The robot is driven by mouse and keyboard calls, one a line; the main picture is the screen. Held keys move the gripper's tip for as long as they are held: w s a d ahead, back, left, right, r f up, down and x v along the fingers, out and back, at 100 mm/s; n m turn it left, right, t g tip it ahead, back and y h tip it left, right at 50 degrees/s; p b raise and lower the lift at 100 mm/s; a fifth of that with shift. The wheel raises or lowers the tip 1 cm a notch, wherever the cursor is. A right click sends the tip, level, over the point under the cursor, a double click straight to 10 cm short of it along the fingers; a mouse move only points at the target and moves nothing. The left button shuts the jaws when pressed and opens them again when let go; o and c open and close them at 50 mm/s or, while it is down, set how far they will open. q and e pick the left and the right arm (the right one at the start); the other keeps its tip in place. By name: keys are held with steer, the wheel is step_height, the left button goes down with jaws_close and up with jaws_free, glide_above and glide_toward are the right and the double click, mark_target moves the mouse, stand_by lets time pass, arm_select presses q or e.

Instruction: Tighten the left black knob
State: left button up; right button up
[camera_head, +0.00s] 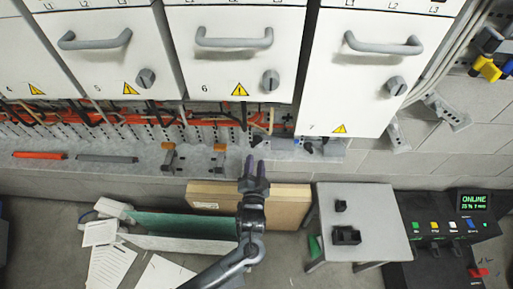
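Three dark round knobs show on the white drawer fronts: a left one (146,77) on the front marked 5, a middle one (270,81) on the front marked 6, and a right one (396,86) on the front marked 7. Smaller dark parts (308,147) sit on the grey rail under drawer 7; their shape is too small to make out. My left gripper (255,168) points up from below, short of the rail under drawers 6 and 7. Its two fingers are apart with nothing seen between them. My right gripper is not in view.
Orange cables and busbars (190,113) run below the drawers. Orange and grey bars (40,155) lie on the ledge. A cardboard box (290,194), a small grey table (362,200) and a black control box (455,213) stand below. Papers (110,265) lie lower left.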

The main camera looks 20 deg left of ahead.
mark_target(256, 145)
arm_select(q)
steer(key=b+x, duration=0.1)
steer(key=x, duration=0.6)
steer(key=shift+w+a, duration=0.15)
steer(key=shift+w, duration=0.2)
jaws_close()
